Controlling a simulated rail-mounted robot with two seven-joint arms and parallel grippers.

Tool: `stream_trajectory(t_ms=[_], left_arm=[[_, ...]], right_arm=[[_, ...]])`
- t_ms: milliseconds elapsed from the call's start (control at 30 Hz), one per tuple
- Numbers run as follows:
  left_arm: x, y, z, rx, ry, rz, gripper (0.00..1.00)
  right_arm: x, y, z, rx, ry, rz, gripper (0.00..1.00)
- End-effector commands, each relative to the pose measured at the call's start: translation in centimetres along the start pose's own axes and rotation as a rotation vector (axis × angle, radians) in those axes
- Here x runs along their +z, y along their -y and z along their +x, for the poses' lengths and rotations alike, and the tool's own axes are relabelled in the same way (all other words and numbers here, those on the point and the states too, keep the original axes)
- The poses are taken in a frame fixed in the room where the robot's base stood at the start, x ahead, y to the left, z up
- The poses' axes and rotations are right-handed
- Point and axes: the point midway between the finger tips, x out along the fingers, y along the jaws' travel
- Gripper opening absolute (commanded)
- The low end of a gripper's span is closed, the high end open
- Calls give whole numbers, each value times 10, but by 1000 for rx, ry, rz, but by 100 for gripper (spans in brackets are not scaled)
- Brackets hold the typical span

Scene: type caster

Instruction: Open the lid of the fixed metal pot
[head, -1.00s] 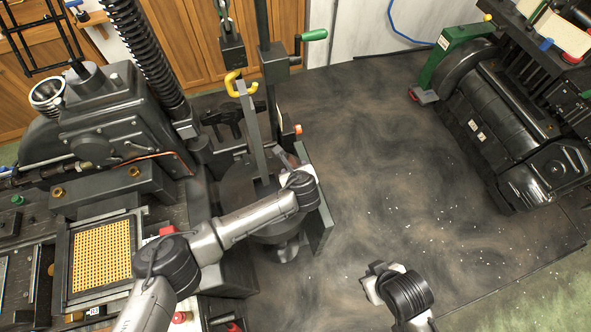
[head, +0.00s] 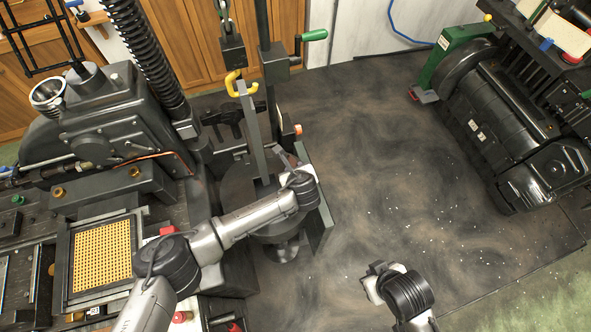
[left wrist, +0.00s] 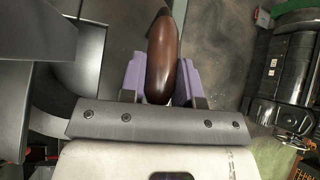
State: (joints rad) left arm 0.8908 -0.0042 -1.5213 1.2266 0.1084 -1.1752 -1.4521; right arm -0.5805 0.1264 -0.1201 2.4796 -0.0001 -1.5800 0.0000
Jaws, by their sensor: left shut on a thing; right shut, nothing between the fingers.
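The fixed metal pot (head: 236,186) is the dark round body near the middle of the head view, partly covered by my left arm and an upright bar. I cannot make out its lid's edge clearly. My left gripper (head: 283,160) is at the pot's right side, its fingers mostly hidden there. In the left wrist view, the purple fingers of this gripper (left wrist: 161,82) are shut on a brown, rounded handle (left wrist: 163,50). My right gripper (head: 372,284) is low in the head view, away from the pot; its fingers hardly show.
A yellow hook (head: 233,80) and a green-handled lever (head: 314,35) stand above the pot. The dark casting machine (head: 110,130) fills the left, with a gridded tray (head: 102,255) in front. Another black machine (head: 510,130) stands at right. The dark floor (head: 385,160) between is clear.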

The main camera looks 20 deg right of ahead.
Motion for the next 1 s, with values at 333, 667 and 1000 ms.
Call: stream_trajectory(t_ms=[333, 667, 1000], left_arm=[[56, 10, -7, 46, -235, -33, 0], [78, 14, -5, 59, -354, -42, 0], [78, 14, -5, 58, -354, -41, 35]], right_arm=[[-13, -1, -40, -1, -4, 2, 0], [-12, 1, -35, -7, -1, 9, 0], [-12, 1, -35, -7, -1, 9, 0]])
